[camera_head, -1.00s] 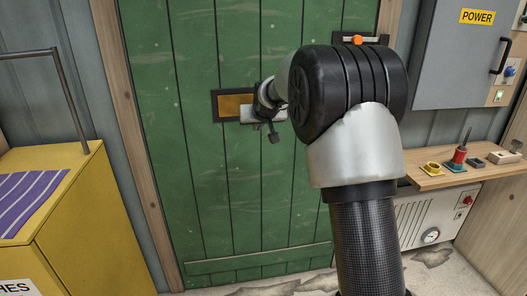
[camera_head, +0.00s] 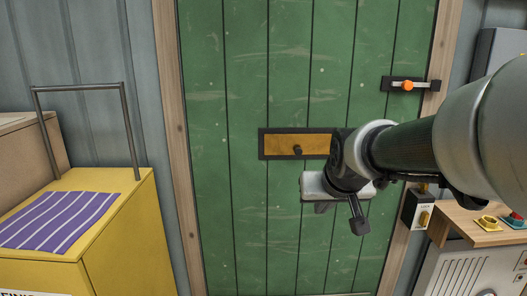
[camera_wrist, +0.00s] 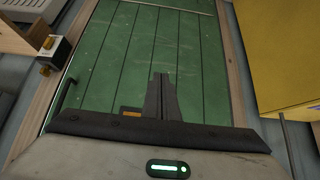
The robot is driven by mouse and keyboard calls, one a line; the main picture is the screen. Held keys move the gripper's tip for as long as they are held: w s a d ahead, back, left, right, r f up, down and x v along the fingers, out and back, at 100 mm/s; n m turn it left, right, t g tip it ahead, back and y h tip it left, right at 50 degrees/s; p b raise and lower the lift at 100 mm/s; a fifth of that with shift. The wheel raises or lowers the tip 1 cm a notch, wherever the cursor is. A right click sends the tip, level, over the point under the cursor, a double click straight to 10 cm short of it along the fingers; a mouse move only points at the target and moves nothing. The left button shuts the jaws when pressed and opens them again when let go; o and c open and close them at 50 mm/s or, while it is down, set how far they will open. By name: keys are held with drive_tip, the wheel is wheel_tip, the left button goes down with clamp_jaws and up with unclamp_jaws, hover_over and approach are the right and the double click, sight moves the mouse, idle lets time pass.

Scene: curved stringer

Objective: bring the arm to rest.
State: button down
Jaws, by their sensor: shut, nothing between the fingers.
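My gripper (camera_wrist: 162,78) shows in the wrist view with its two dark fingers shut together and nothing between them. They stand out in front of a green plank door (camera_wrist: 105,55). In the head view my arm reaches in from the right. Its pale hand hangs in front of the green door (camera_head: 235,210), just below the right part of a brass plate (camera_head: 283,145) in a dark frame. The fingertips are hard to make out there. I cannot tell whether anything touches the door. Part of the brass plate (camera_wrist: 131,113) also shows in the wrist view.
An orange-knobbed bolt (camera_head: 407,86) sits at the door's right edge. A yellow cabinet (camera_head: 125,225) with a striped purple cloth (camera_head: 58,220) and a metal rail stands left. A small grey box (camera_head: 415,212) and a wooden shelf (camera_head: 470,238) with buttons are at right, near my arm.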

drive_tip(key=s+f+g, duration=0.2)
drive_tip(key=s, duration=1.9)
wheel_tip(320, 180, up, 24)
drive_tip(key=p, duration=2.4)
drive_tip(key=shift+s+d, duration=0.15)
drive_tip(key=shift+s, duration=0.2)
